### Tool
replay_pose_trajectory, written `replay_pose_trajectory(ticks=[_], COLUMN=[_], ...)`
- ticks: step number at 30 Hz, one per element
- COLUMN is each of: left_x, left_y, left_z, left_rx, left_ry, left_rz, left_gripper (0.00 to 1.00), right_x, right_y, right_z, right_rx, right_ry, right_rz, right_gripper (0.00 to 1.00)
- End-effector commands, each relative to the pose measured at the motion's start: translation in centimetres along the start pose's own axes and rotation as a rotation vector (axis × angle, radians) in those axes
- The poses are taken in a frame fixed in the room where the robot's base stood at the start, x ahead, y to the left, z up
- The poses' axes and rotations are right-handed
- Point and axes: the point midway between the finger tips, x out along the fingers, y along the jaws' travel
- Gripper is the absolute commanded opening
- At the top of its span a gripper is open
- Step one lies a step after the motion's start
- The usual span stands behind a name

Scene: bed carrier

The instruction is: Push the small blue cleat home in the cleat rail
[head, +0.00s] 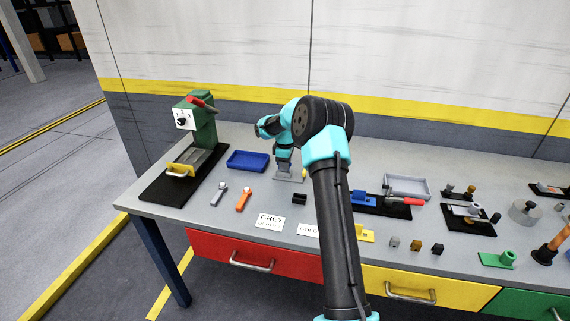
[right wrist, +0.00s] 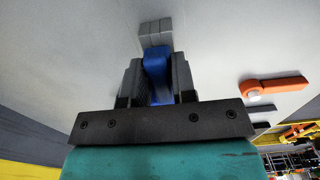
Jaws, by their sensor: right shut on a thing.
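My right gripper (head: 284,168) reaches down over a grey plate-like fixture (head: 290,179) near the middle of the bench. In the right wrist view the right gripper (right wrist: 157,85) is shut on the small blue cleat (right wrist: 156,62). The cleat sticks out past the fingertips, and its far end meets a grey grooved block (right wrist: 155,32), which looks like the cleat rail. I cannot tell how deep the cleat sits in it. The cleat does not show clearly in the head view. My left gripper is not in view.
A blue tray (head: 247,161), grey-handled tool (head: 219,193) and orange-handled tool (head: 243,200) lie left of the gripper. A small black block (head: 300,198) is close in front. A green press (head: 202,127) stands at the far left. Fixtures crowd the right; bench behind the tray is clear.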

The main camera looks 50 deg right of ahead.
Motion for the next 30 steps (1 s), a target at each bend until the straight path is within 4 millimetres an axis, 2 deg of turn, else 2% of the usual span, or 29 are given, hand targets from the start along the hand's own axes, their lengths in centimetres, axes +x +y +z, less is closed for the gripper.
replay_pose_trajectory(ticks=[6, 7, 16, 25, 30], left_x=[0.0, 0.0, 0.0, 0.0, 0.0], left_y=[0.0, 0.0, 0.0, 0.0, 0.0], left_z=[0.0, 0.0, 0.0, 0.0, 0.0], left_rx=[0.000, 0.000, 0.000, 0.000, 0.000], left_ry=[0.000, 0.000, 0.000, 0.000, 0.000], left_rz=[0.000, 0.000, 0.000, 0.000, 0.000], left_gripper=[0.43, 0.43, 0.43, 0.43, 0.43], right_x=[0.4, 0.4, 0.4, 0.2, -1.1], right_y=[0.0, 0.0, 0.0, 0.0, 0.0], right_z=[0.0, 0.0, 0.0, 0.0, 0.0], right_rx=[0.000, 0.000, 0.000, 0.000, 0.000], right_ry=[0.000, 0.000, 0.000, 0.000, 0.001], right_rz=[0.000, 0.000, 0.000, 0.000, 0.002], right_gripper=[0.00, 0.27, 0.55, 0.55, 0.55])
